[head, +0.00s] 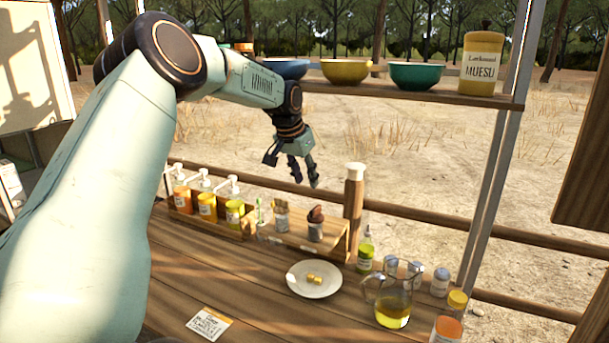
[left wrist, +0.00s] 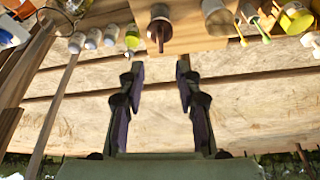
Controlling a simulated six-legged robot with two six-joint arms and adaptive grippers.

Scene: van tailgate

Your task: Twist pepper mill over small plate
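A tall brown wooden cylinder with a pale top, which looks like the pepper mill (head: 354,205), stands upright at the right end of the wooden rack. I cannot make it out for sure in the left wrist view. The small white plate (head: 314,290) lies on the table in front of the rack, with small yellowish pieces (head: 314,278) on it. My left gripper (head: 297,180) hangs in the air above and behind the rack, left of the mill and apart from it. Its fingers are apart and empty in the left wrist view (left wrist: 158,75). My right gripper is out of view.
Right of the plate stand a glass jug of yellow liquid (head: 392,312), a green-labelled bottle (head: 365,258) and several shakers. A card (head: 209,323) lies at the front. A shelf (head: 420,95) with bowls hangs above.

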